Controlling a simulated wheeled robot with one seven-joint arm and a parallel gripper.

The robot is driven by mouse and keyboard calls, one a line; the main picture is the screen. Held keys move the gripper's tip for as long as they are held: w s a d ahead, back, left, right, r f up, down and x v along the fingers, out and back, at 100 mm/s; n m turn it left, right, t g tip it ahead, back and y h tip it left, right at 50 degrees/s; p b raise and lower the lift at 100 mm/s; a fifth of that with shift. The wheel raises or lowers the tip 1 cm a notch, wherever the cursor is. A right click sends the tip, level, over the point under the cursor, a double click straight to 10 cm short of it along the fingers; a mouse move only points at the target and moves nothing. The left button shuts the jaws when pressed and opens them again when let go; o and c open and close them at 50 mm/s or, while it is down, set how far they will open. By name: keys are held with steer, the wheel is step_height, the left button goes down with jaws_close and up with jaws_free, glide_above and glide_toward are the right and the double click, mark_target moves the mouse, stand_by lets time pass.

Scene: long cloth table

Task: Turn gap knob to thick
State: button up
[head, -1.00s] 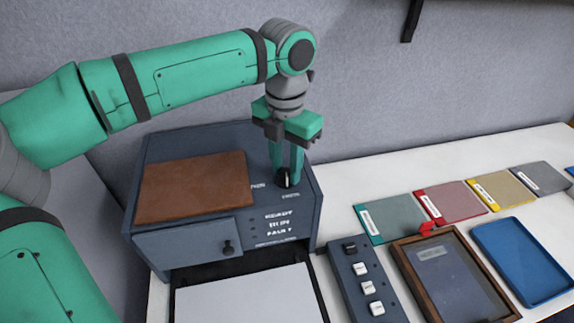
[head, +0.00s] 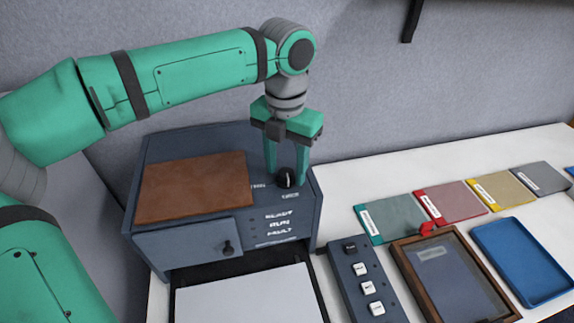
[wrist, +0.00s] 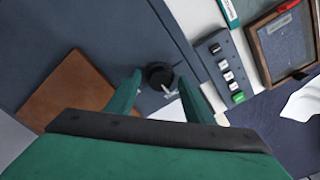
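The gap knob (head: 286,179) is a small round black knob with a white pointer line, on the top right of a dark blue-grey machine (head: 217,257). Small white labels sit on either side of it, too blurred to read. My gripper (head: 287,181) points down over the knob, one finger on each side. In the wrist view the knob (wrist: 159,75) lies between the green fingers (wrist: 159,84), with gaps visible on both sides. The gripper is open and holds nothing. The pointer line shows toward the lower right of the knob in the wrist view.
A brown panel (head: 193,187) lies on the machine's top left. A white sheet (head: 250,298) lies in front. A button box (head: 361,281), a wood-framed screen (head: 452,279), a blue tray (head: 524,262) and several coloured swatches stand to the right on the white table.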

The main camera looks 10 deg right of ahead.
mark_target(286, 171)
step_height(286, 171, up, 11)
stand_by(0.7)
steer(key=shift+f, duration=0.15)
